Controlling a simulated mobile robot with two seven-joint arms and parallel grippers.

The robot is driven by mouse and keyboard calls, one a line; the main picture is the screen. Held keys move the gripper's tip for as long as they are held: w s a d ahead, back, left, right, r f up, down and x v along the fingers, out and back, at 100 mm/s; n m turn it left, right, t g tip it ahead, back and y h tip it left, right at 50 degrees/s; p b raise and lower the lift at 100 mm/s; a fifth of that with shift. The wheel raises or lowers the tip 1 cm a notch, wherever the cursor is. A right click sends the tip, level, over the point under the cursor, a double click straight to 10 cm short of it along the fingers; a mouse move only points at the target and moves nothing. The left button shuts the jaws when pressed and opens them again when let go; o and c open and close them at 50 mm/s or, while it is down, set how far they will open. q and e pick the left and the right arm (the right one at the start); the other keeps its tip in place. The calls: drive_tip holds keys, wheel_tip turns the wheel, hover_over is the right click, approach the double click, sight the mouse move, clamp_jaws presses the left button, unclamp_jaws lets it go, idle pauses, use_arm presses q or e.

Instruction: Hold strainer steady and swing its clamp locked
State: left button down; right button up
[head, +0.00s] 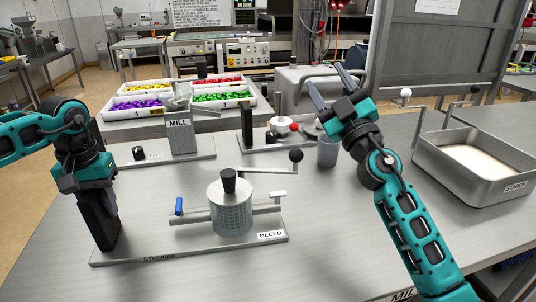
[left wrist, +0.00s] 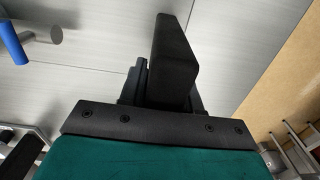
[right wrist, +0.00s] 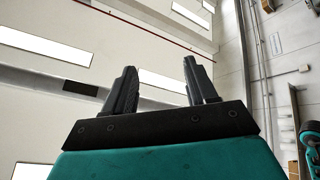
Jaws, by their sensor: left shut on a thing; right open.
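The strainer (head: 230,213) is a mesh metal cylinder with a black knob on top, standing on a flat base plate (head: 150,256) labelled STRAINER and BLEED. A metal arm with a black ball (head: 296,155) sticks out to its right at the top; it looks like the clamp lever. A blue-handled lever (head: 179,206) is on its left pipe. My left gripper (head: 92,190) is shut on the black upright post (head: 102,225) at the plate's left end; the post also shows in the left wrist view (left wrist: 172,62). My right gripper (head: 329,84) is open, empty and raised, pointing up, beyond the ball.
The mill (head: 180,135) stands behind the strainer. A grey cup (head: 327,152) is near my right wrist. Another device with a red ball (head: 294,127) is behind. A metal tray (head: 475,165) sits at right. Bins of coloured pieces (head: 150,108) are at the back.

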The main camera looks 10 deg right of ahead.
drive_tip(key=a+n+g+y, duration=1)
drive_tip(key=a+n+g, duration=0.75)
drive_tip(key=a, duration=0.25)
drive_tip(key=n+g+h, duration=0.2)
drive_tip(key=g+h, duration=0.3)
drive_tip(key=h, duration=0.8)
approach(299, 149)
drive_tip(key=f, duration=0.3)
drive_tip(key=w+a+f, duration=0.1)
drive_tip(key=f, duration=0.3)
drive_tip(key=a+f, duration=0.1)
drive_tip(key=f, duration=0.3)
drive_tip(key=shift+w+f, duration=0.15)
drive_tip(key=shift+f, duration=0.05)
drive_tip(key=shift+c, duration=0.5)
clamp_jaws()
drive_tip(key=shift+d, duration=0.1)
